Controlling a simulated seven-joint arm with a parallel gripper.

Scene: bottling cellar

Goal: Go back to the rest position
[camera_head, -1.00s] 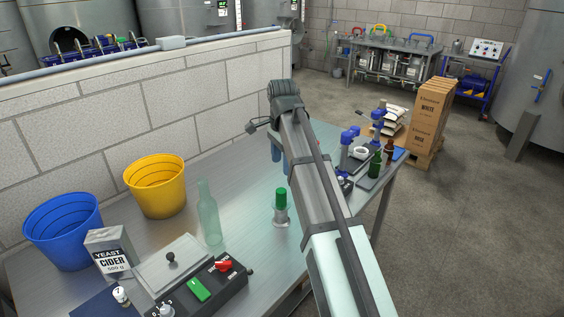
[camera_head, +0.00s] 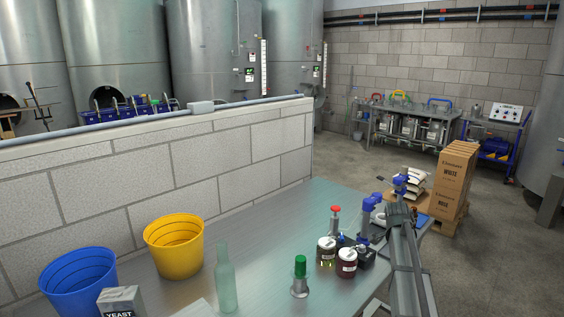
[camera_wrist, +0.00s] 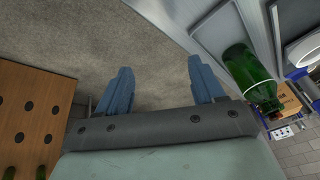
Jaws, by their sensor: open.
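My gripper (camera_wrist: 160,88) shows in the wrist view with its two blue fingers wide apart. Nothing is between them; the grey floor lies behind. A green bottle (camera_wrist: 248,76) is at the right of that view, beside the right finger and apart from it. In the head view my arm reaches in from the lower right, over the right end of the metal table (camera_head: 265,232). The fingers themselves are hard to make out there, hidden behind or past the wrist.
On the table stand a yellow bucket (camera_head: 174,248), a blue bucket (camera_head: 78,284), a clear bottle (camera_head: 226,280), a green-capped item (camera_head: 300,276) and two dark jars (camera_head: 346,264). Stacked cartons (camera_head: 456,178) stand beyond the right end. A block wall (camera_head: 220,195) runs behind.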

